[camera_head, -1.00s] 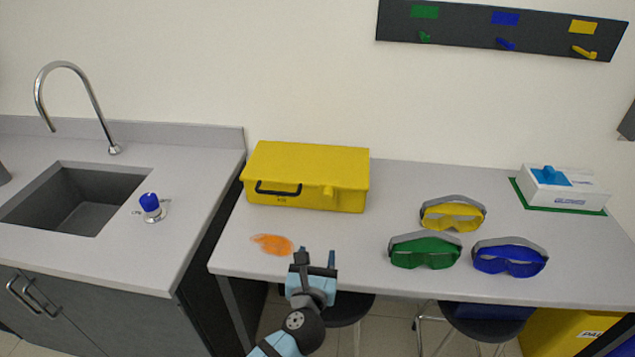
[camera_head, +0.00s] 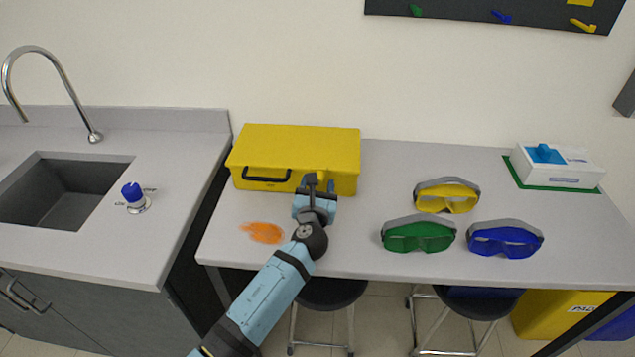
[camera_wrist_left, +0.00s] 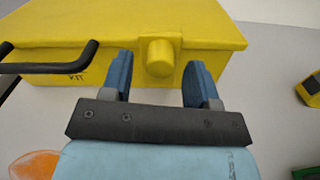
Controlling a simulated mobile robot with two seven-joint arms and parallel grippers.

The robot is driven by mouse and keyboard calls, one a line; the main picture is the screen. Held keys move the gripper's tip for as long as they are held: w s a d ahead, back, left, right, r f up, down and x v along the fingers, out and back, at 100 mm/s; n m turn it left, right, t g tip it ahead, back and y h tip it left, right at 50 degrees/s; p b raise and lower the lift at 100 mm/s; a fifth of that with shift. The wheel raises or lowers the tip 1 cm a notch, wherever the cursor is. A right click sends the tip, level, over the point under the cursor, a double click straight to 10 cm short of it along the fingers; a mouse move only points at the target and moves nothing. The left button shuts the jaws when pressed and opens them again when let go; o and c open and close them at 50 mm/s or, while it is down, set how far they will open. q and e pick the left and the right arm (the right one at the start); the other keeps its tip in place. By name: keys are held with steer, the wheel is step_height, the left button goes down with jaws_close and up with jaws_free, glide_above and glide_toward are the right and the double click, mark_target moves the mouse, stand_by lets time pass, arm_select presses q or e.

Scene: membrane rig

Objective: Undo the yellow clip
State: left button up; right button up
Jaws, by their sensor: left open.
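The yellow kit box (camera_head: 300,146) stands shut at the back left of the table. Its yellow clip (camera_wrist_left: 158,57) is a rounded knob on the front face, right of the black handle (camera_wrist_left: 50,62). In the head view my left gripper hides the clip. My left gripper (camera_head: 320,180) is at the box front; in the left wrist view its two blue fingers (camera_wrist_left: 158,78) are open, one on each side of the clip. I see gaps between fingers and clip, and no contact. My right gripper is in neither view.
An orange smear (camera_head: 262,232) is on the table left of my arm. Yellow goggles (camera_head: 447,197), green goggles (camera_head: 418,236) and blue goggles (camera_head: 504,241) lie to the right. A glove box (camera_head: 558,167) stands at the far right. A sink (camera_head: 65,190) is at left.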

arm_select(q)
steer(key=shift+w, duration=0.75)
jaws_close()
steer(key=f+b, duration=0.1)
steer(key=b, duration=0.2)
steer(key=shift+s+t+b, duration=0.2)
steer(key=shift+t+b, duration=0.1)
steer(key=shift+t, duration=0.1)
steer(key=shift+s+b, duration=0.15)
steer(key=shift+b, duration=0.6)
steer(key=shift+r+t, duration=0.25)
steer(key=shift+t, duration=0.05)
jaws_free()
steer(key=shift+s, duration=0.15)
